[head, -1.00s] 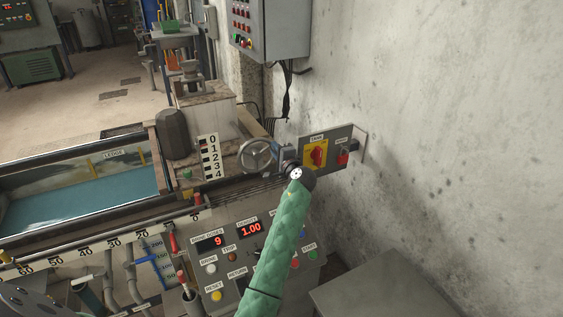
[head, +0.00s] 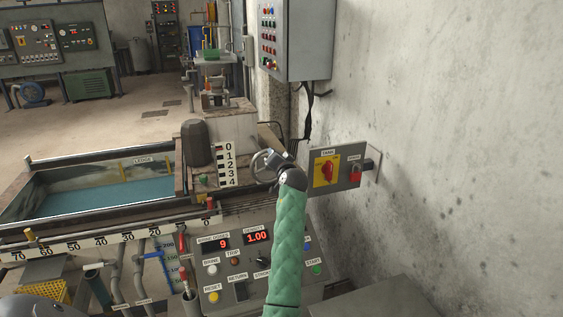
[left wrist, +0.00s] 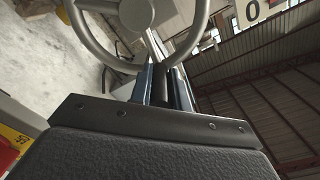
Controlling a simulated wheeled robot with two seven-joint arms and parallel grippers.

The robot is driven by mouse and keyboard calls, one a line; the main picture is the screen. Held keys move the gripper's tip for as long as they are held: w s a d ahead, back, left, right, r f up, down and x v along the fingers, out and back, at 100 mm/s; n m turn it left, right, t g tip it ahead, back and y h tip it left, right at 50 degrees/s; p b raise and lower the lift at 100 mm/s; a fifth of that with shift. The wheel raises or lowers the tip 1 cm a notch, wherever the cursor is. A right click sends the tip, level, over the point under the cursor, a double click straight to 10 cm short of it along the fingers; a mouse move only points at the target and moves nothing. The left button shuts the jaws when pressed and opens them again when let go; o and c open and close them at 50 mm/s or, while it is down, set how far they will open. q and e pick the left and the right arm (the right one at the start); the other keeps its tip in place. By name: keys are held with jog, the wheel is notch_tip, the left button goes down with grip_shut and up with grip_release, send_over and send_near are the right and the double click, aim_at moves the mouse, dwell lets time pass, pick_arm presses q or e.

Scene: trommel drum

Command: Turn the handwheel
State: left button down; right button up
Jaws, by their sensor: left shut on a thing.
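The grey metal handwheel (head: 257,166) stands upright beside the scale plate, partly covered by my left arm in the head view. In the left wrist view its rim and spokes (left wrist: 200,27) fill the top of the picture. My left gripper (left wrist: 163,85) is shut on the lower part of the rim, which passes at its fingertips. In the head view my left gripper (head: 278,163) is at the right side of the wheel, mostly hidden by my green-sleeved arm. My right gripper is not in view.
A scale plate (head: 225,164) marked 0 to 4 stands left of the wheel. A panel with a red switch (head: 327,171) is close on the right by the wall. A console (head: 250,255) with buttons and displays lies below. A water trough (head: 100,198) extends left.

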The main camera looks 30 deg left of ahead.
pick_arm(q)
jog(key=shift+s+a+f+n+b, duration=0.1)
jog(key=shift+s+a+n+b, duration=0.35)
jog(key=shift+n, duration=0.45)
jog(key=shift+s, duration=0.1)
jog(key=c, duration=1.3)
grip_release()
